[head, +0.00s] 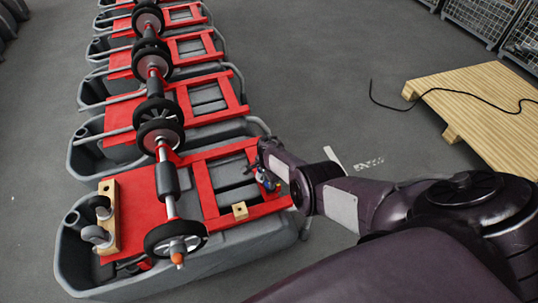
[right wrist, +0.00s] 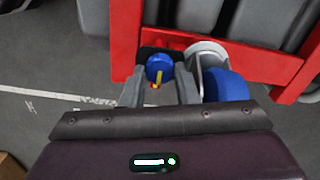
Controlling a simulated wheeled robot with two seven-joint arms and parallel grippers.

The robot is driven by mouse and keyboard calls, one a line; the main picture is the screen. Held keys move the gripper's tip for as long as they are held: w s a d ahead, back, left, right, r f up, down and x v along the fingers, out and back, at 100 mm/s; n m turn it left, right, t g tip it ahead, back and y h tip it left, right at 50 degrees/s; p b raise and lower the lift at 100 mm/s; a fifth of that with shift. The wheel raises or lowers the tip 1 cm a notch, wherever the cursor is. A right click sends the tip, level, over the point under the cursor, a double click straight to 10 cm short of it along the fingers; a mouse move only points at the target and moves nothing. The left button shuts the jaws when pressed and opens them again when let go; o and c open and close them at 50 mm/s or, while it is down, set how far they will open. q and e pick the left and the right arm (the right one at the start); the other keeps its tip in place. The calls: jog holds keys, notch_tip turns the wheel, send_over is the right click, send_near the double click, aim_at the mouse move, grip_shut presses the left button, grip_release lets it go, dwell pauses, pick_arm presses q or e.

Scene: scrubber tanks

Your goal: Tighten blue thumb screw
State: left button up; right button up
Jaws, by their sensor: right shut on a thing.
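The blue thumb screw (right wrist: 159,66) shows in the right wrist view as a round blue knob with a yellow mark, at the edge of the red frame. My right gripper (right wrist: 160,84) has one finger on each side of it and is shut on it. In the head view my right gripper (head: 266,178) is at the right side of the nearest tank's red frame (head: 205,190); the knob is small and partly covered there. A larger blue part (right wrist: 226,86) by a grey curved piece is just right of the fingers. My left gripper is not in view.
Several grey tanks (head: 95,150) with red frames stand in a row, with wheels on a shaft above them. A wooden pallet (head: 480,95) with a black cable lies at the right. Wire crates (head: 480,18) stand at the back right. Grey floor (head: 310,70) between is clear.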

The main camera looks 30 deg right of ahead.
jog(key=shift+w+d+r, duration=0.15)
jog(key=shift+w+r, duration=0.15)
jog(key=shift+w, duration=0.05)
jog(key=o, duration=0.7)
jog(key=shift+o, duration=1.4)
jog(key=shift+s, duration=0.2)
jog(key=shift+r, duration=0.15)
jog(key=shift+w+r+p, duration=0.15)
jog(key=shift+r+p, duration=0.3)
jog(key=shift+p, duration=0.1)
notch_tip(320, 180, up, 6)
jog(key=p, duration=0.5)
jog(key=shift+f, duration=0.15)
jog(key=shift+s+r+p, duration=0.35)
jog(key=shift+r+p, duration=0.1)
jog(key=shift+p, duration=0.1)
